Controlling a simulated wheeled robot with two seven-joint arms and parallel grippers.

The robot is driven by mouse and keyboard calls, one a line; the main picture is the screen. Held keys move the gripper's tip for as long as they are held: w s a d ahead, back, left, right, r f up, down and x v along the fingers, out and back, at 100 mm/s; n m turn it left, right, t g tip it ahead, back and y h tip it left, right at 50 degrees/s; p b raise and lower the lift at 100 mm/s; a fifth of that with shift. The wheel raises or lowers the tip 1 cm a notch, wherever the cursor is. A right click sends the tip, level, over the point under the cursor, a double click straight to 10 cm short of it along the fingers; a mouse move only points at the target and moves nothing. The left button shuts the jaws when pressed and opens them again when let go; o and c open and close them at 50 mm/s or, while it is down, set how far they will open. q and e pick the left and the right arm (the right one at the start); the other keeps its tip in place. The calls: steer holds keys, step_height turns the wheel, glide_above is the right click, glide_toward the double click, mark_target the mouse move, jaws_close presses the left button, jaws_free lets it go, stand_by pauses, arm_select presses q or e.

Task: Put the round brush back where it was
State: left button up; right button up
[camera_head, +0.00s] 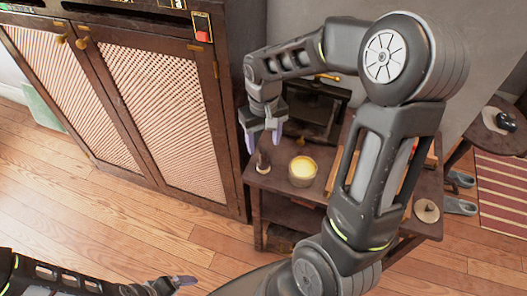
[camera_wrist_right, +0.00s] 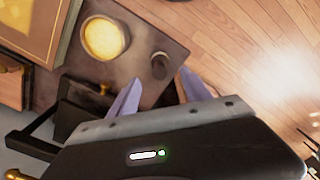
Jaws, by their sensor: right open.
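A small dark upright piece with a round top, which looks like the round brush (camera_head: 263,166), stands near the left edge of the dark wooden table (camera_head: 284,187). In the right wrist view the brush (camera_wrist_right: 160,66) shows just beyond the fingertips. My right gripper (camera_head: 264,141) is open and points down above it; the fingers (camera_wrist_right: 158,80) appear apart from it, with nothing between them. My left gripper (camera_head: 176,284) is low at the bottom left, far from the table; its jaw opening is unclear.
A round pot with a yellow top (camera_head: 302,170) stands close to the right of the brush. A dark box-like stand (camera_head: 315,108) is behind. A round tan piece (camera_head: 426,210) lies at the table's right end. A cabinet (camera_head: 160,100) stands to the left. My right arm hides the table's middle.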

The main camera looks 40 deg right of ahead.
step_height(320, 180, up, 4)
steer(key=shift+r, duration=0.15)
stand_by(0.6)
steer(key=shift+w+a, duration=0.15)
steer(key=shift+w, duration=0.15)
steer(key=w+a+f+t+y, duration=0.3)
steer(key=w+a+f+t, duration=0.15)
steer(key=a+f, duration=0.9)
steer(key=s+a+f+g, duration=0.2)
steer(key=s+a+f, duration=0.3)
steer(key=s+f, duration=0.3)
steer(key=s+a+f+g+y, duration=0.1)
steer(key=s+a+f+g, duration=0.1)
steer(key=s+a+f, duration=0.4)
steer(key=s+f, duration=0.2)
steer(key=s, duration=0.3)
steer(key=shift+s, duration=0.3)
